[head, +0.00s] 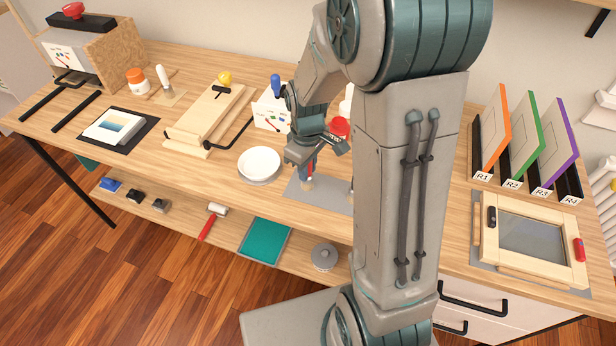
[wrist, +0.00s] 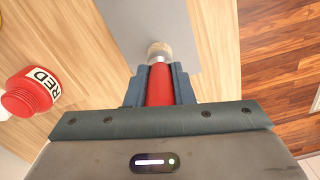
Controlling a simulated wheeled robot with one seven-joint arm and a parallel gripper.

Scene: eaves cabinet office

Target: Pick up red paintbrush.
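The red paintbrush (wrist: 160,84) shows in the wrist view, its red handle between my gripper's two fingers (wrist: 159,88). The fingers press close on both sides of the handle, with no gap visible. Its metal band and pale tip (wrist: 159,50) point away from my palm, over a grey mat. In the head view my gripper (head: 308,165) is low over the grey mat (head: 318,199) at the table's front edge. There the brush (head: 311,169) is mostly hidden by the fingers. I cannot tell whether its tip touches the mat.
A red paint jar labelled RED (wrist: 32,92) is left of my gripper in the wrist view. A wooden press board (head: 209,117) is further left. My arm hides the mat's right part.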

